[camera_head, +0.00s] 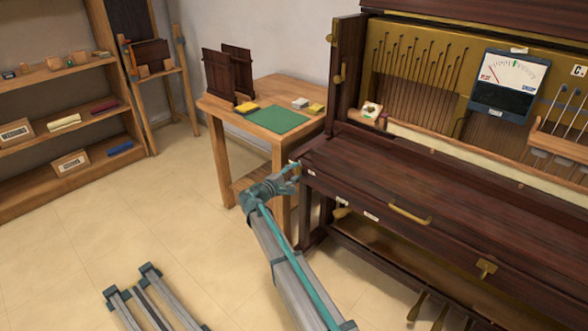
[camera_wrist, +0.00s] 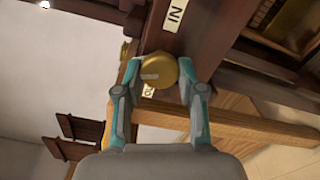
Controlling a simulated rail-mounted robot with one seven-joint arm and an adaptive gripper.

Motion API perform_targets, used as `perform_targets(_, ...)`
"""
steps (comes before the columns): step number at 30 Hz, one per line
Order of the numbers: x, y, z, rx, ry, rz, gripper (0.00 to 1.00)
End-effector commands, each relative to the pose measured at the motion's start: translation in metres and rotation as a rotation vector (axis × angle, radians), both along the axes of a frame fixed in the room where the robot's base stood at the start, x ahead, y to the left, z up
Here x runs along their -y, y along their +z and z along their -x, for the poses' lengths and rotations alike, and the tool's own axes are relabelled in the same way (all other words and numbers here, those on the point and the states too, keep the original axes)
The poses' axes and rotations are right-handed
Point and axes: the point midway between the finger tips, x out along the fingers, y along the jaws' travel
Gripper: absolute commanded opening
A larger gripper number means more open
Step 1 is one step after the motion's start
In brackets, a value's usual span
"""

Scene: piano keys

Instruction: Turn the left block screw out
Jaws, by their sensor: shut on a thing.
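The left block screw is a round brass head (camera_wrist: 158,68) with a pale slot mark, seen in the wrist view at the left end of the dark piano. In the head view my gripper (camera_head: 293,176) is at the piano's left front corner, and the screw is hidden or too small to make out there.
A wooden table (camera_head: 211,102) with a green mat (camera_head: 276,119) stands close left of the piano (camera_head: 390,185). The piano's brass handle (camera_head: 409,213) is to the right. A shelf (camera_head: 60,75) stands at the far left. The floor in front is mostly clear.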

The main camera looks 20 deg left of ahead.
Motion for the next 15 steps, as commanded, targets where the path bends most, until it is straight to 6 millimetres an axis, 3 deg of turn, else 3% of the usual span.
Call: perform_targets(15,0.0014,0.0021,0.0009,-0.160,-0.001,0.466,0.04)
